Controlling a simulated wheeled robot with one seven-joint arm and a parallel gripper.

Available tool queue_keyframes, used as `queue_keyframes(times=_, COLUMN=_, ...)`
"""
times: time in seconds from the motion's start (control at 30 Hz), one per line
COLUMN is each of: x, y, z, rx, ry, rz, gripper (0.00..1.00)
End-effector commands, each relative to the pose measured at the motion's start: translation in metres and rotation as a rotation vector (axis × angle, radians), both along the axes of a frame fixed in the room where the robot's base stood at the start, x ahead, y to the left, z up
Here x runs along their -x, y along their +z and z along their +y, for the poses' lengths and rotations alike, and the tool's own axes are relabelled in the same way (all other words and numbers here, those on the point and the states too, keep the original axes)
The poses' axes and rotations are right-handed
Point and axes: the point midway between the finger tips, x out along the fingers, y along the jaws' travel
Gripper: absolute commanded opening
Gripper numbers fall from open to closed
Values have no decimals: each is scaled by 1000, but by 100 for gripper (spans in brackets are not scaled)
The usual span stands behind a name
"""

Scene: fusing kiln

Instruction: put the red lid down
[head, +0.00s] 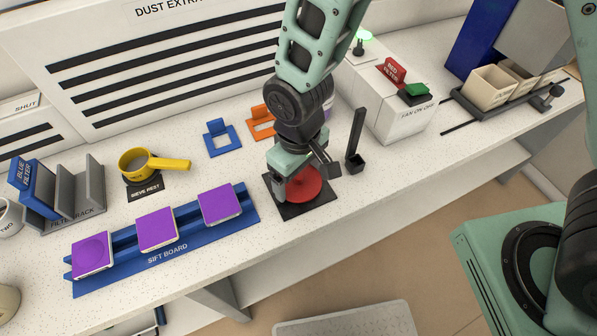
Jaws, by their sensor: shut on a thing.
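The red lid (310,188) is a round disc, partly hidden by my gripper (297,190). It is over a dark square mat (284,208) near the front edge of the bench. My gripper points down at the lid and is shut on it. The fingertips are largely hidden by the gripper body. I cannot tell whether the lid touches the mat or hangs just above it.
A blue sift board (180,254) with three purple-topped tiles lies to the left. Behind it, a yellow sieve (150,163) sits on its rest. A black upright holder (355,145) stands close right of the gripper. The white fan box (400,112) is further right.

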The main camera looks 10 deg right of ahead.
Motion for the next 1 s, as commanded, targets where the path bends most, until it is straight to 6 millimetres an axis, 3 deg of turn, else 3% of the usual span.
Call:
queue_keyframes(times=0.47, x=0, y=-10, z=0, rx=-1, ry=1, rz=-1, gripper=63)
queue_keyframes(times=0.5, x=0, y=-9, z=0, rx=-1, ry=1, rz=-1, gripper=96)
queue_keyframes(times=0.53, x=0, y=-9, z=0, rx=-1, ry=1, rz=-1, gripper=100)
queue_keyframes(times=0.77, x=0, y=-8, z=0, rx=-1, ry=1, rz=-1, gripper=100)
queue_keyframes(times=1.0, x=-1, y=13, z=1, rx=-5, ry=1, rz=-5, gripper=100)
